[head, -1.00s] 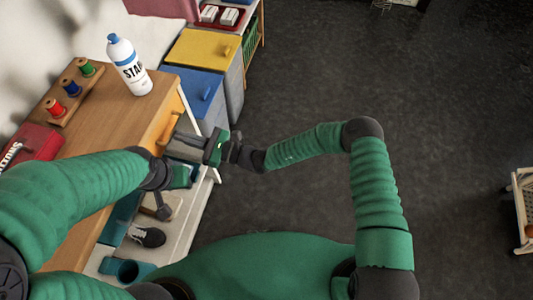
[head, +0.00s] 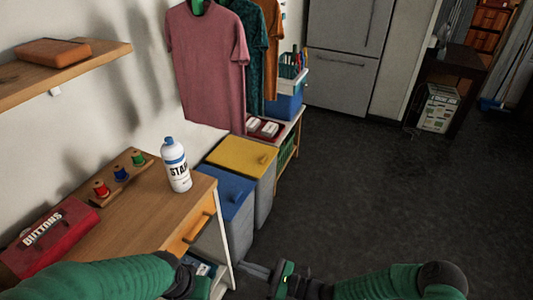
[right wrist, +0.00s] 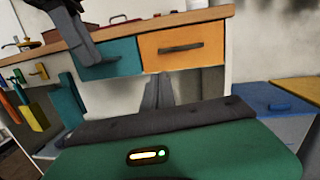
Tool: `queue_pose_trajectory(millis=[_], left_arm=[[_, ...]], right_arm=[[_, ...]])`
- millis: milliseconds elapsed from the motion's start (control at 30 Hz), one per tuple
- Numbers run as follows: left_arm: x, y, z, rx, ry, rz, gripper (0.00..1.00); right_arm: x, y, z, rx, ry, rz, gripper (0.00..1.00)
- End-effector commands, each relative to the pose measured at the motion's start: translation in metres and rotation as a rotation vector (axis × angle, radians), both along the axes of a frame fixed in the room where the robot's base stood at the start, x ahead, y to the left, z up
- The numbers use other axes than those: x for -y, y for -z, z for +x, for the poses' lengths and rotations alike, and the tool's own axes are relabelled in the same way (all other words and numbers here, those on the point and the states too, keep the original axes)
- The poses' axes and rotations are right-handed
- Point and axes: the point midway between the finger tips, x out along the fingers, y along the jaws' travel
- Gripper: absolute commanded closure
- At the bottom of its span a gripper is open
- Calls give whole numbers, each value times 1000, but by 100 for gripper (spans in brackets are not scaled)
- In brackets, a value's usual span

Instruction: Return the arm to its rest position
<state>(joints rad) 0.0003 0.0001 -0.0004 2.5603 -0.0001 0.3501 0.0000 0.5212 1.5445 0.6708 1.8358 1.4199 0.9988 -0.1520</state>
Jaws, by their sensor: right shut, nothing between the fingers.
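My right gripper (head: 256,270) shows at the bottom middle of the head view, shut and empty. Its fingers point left toward the wooden table, and its arm reaches in from the lower right. In the right wrist view its closed grey fingers (right wrist: 164,93) stand below the table's orange drawer, touching nothing that I can see. My left gripper (head: 196,282) is partly cut off at the bottom of the head view, beside the table's front edge. Its fingers are not clear.
The dark floor (head: 370,190) to the right is clear.

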Motion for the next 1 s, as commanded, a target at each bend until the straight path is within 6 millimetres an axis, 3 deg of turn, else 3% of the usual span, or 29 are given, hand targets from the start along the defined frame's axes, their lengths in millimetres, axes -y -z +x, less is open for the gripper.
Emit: queue_pose_trajectory(millis=[67, 167, 200, 300, 433, 500, 600, 700, 767, 1000], left_arm=[[0, -16, 0, 0, 0, 0, 64], [0, -33, 0, 1, 1, 0, 64], [0, -39, 0, 1, 1, 0, 64], [0, -55, 0, 1, 1, 0, 64], [0, -74, 0, 1, 1, 0, 64], [0, -85, 0, 0, 1, 0, 64], [0, -96, 0, 1, 0, 0, 64], [0, -102, 0, 1, 1, 0, 64], [0, -104, 0, 1, 1, 0, 64], [0, -103, 0, 0, 1, 0, 64]], right_arm=[[-2, -12, -36, 93, -160, -143, 100], [19, -13, -91, 252, -419, -407, 100], [37, -13, -109, 322, -519, -520, 100], [92, -19, -136, 497, -733, -797, 100], [173, -52, -139, 734, -940, -1141, 100], [212, -82, -132, 867, -1017, -1312, 100], [252, -124, -121, 1040, -1084, -1508, 100], [273, -156, -114, 1168, -1111, -1632, 100], [280, -166, -111, 1215, -1117, -1674, 100], [284, -171, -110, 1246, -1122, -1699, 100]])
